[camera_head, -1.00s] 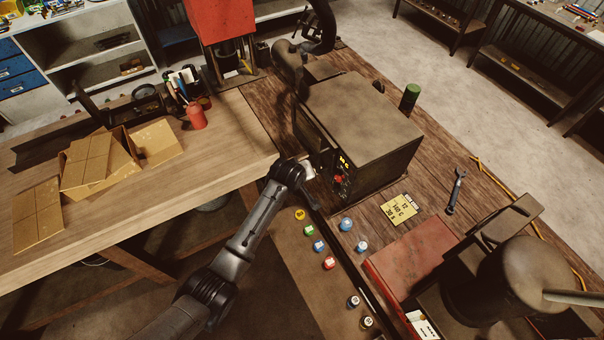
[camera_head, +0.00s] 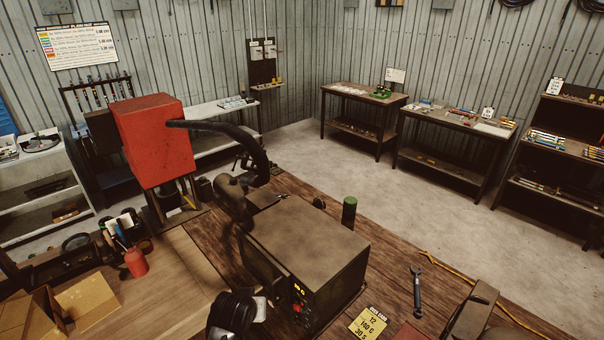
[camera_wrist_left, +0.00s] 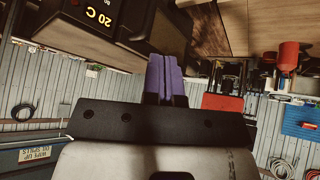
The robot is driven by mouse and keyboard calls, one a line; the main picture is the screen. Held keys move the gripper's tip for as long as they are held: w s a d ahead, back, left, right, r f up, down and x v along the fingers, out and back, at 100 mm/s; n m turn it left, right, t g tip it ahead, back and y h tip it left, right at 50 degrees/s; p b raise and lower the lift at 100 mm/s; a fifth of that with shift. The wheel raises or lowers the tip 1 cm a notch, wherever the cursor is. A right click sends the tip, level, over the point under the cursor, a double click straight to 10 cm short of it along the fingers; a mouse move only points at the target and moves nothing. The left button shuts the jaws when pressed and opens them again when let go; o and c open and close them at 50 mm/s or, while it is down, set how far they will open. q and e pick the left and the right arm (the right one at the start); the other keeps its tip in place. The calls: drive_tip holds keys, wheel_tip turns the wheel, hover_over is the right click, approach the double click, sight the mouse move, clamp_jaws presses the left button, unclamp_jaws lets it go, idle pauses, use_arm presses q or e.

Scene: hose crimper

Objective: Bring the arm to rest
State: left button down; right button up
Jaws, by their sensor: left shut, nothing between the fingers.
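My left gripper (camera_wrist_left: 165,70) shows in the left wrist view with its purple fingers together and nothing between them. A dark unit with a yellow "20 C" display (camera_wrist_left: 97,17) is at the top left of that view, apart from the fingers in the picture. In the head view, a black joint of my left arm (camera_head: 233,314) is at the bottom edge, in front of the brown box-shaped machine (camera_head: 305,245). The fingers cannot be made out there. My right gripper is in neither view.

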use_arm(q)
drive_tip(key=s+a+r+m+t, duration=0.2)
drive_tip(key=s+r, duration=0.2)
drive_tip(key=r, duration=0.6)
drive_tip(key=s+a, duration=0.2)
drive_tip(key=s, duration=0.5)
drive_tip(key=s+a+f+g, duration=0.1)
drive_tip(key=s+f+g, duration=0.1)
drive_tip(key=s+f, duration=0.4)
drive_tip(key=s+a+f+g, duration=0.1)
drive_tip(key=s+f, duration=0.5)
drive_tip(key=s, duration=0.8)
drive_tip(key=s+a+f+g, duration=0.2)
drive_tip(key=s+f, duration=0.3)
drive_tip(key=s, duration=0.5)
drive_tip(key=shift+s+a+f+g+y, duration=0.3)
drive_tip(key=shift+s+a+f+y, duration=0.1)
drive_tip(key=shift+a, duration=0.05)
drive_tip(key=c, duration=1.8)
unclamp_jaws()
drive_tip(key=shift+c, duration=0.2)
